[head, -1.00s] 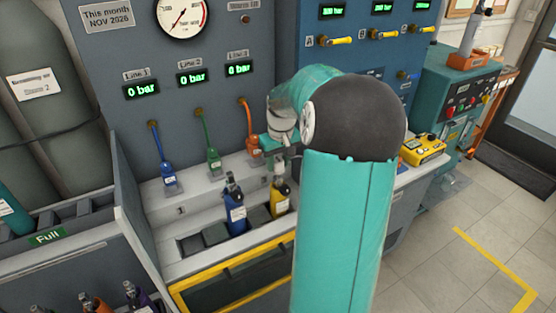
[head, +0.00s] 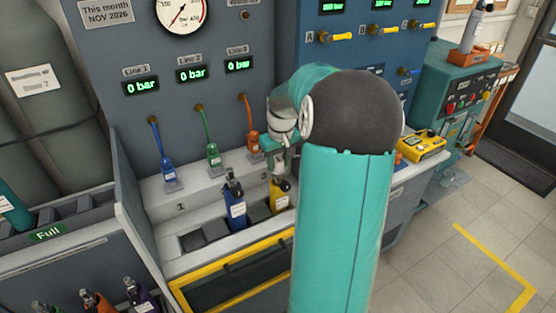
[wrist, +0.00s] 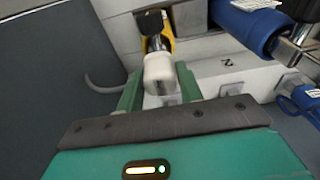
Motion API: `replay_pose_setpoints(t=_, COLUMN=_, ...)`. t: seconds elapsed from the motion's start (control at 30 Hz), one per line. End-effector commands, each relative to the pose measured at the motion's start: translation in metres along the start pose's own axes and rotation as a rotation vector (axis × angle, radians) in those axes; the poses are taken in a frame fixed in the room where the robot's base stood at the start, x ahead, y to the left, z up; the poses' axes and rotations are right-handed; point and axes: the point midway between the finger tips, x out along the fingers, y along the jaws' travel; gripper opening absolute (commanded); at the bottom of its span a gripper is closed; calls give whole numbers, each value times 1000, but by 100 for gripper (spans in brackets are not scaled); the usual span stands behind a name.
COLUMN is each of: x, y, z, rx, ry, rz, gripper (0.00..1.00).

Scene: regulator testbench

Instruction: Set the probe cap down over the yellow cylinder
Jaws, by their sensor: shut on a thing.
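My gripper (head: 278,163) is shut on the white probe cap (wrist: 159,70), which sits between its two green fingers (wrist: 159,88) in the wrist view. The yellow cylinder (head: 281,199) stands in the bench rack, directly below my gripper in the head view. In the wrist view its yellow body (wrist: 166,43) and dark valve top lie just beyond the cap. The cap's far end is right at the valve. I cannot tell whether the cap touches it or partly covers it.
A blue cylinder (head: 235,208) stands left of the yellow one in the rack. Blue, green (head: 214,155) and orange hose connectors hang at the back panel. A yellow handheld device (head: 421,147) lies to the right. Empty rack slots are at the left.

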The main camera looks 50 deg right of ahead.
Motion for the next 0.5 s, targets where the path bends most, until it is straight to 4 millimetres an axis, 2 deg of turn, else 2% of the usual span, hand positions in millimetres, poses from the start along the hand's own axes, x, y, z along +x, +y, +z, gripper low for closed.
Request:
replay_pose_setpoints(t=0.3, x=4, y=0, z=0, rx=-1, ry=1, rz=0, gripper=12)
replay_pose_setpoints(t=0.33, x=4, y=0, z=0, rx=-1, ry=1, rz=0, gripper=40)
replay_pose_setpoints(t=0.43, x=4, y=0, z=0, rx=0, ry=1, rz=0, gripper=60)
replay_pose_setpoints(t=0.5, x=4, y=0, z=0, rx=0, ry=1, rz=0, gripper=62)
